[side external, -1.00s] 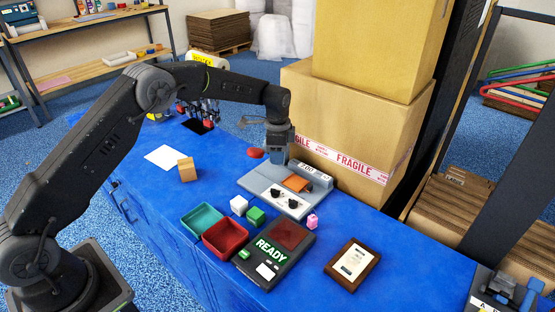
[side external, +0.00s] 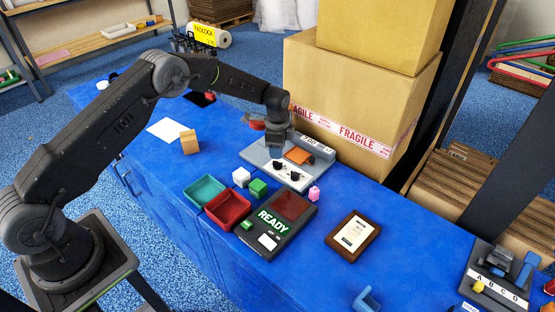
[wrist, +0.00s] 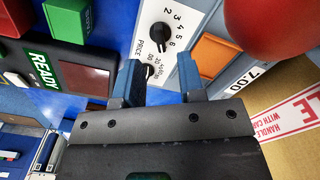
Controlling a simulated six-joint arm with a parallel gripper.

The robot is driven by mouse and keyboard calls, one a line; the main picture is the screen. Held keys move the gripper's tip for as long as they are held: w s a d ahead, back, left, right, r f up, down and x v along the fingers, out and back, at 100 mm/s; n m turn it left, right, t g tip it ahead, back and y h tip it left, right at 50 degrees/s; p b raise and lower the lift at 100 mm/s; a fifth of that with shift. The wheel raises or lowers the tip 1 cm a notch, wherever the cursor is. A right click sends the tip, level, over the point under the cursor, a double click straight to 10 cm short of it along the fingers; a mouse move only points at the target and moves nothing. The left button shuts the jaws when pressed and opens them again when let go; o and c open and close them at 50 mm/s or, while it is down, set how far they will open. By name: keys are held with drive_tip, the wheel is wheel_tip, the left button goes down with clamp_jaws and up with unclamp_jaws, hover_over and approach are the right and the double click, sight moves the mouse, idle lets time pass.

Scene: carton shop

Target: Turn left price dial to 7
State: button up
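The grey price machine (side external: 252,152) stands on the blue bench, with two black dials on its white panel. The left dial (side external: 277,166) shows in the wrist view (wrist: 160,38) beside the numbers 2 to 6; its pointer setting is too small to read surely. The right dial (side external: 294,176), with cents marks, shows in the wrist view (wrist: 149,71), partly hidden by my gripper. A label reading 7.00 (wrist: 258,75) is on the machine. My gripper (side external: 275,156) points down close above the left dial's side of the panel. Its two fingers (wrist: 160,80) are apart with nothing between them.
A red ball-shaped knob (side external: 257,125) stands close beside my gripper. Tall cartons (side external: 345,90) rise just behind the machine.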

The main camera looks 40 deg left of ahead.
sight(278, 162)
wheel_tip(278, 162, down, 5)
drive_tip(key=shift+f, duration=0.1)
idle(0.3)
clamp_jaws()
